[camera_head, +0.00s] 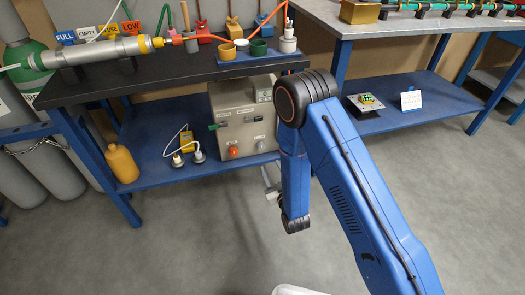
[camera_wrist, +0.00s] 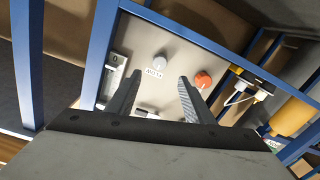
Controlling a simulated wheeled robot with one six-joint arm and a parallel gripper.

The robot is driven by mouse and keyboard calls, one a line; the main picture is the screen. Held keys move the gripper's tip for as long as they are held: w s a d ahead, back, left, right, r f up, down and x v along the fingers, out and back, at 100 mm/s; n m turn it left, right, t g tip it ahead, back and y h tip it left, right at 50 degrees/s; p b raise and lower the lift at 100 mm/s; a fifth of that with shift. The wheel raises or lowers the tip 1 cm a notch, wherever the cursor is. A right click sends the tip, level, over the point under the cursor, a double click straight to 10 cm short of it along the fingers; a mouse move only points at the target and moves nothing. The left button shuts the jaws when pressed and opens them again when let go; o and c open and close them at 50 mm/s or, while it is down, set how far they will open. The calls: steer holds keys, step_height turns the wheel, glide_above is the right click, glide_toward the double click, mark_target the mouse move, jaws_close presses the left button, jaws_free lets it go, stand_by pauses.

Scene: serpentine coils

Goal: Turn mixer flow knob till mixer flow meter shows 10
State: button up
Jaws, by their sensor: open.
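A beige control box (camera_head: 228,108) stands on the blue lower shelf under the dark bench. Its front has a small display (camera_head: 264,95), an orange knob (camera_head: 234,152) and a grey knob (camera_head: 260,146). In the wrist view the grey knob (camera_wrist: 160,62) lies just beyond the gap between my fingertips, with a label beside it. The orange knob (camera_wrist: 203,79) is right of my right finger. A meter (camera_wrist: 117,59) at left seems to read 0. I cannot tell which knob is named mixer flow. My gripper (camera_wrist: 160,77) is open and empty, facing the panel.
Blue bench legs (camera_wrist: 100,50) and shelf edges frame the box closely. A yellow bottle (camera_head: 121,162), white-topped plugs (camera_head: 197,153) and a yellow meter (camera_head: 187,141) are on the shelf left of the box. The grey floor (camera_head: 190,240) in front is clear.

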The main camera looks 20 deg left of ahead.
mark_target(262, 149)
steer(key=x, duration=1.2)
steer(key=shift+w+a, duration=0.15)
steer(key=shift+w, duration=0.1)
steer(key=c, duration=1)
steer(key=shift+c, duration=0.2)
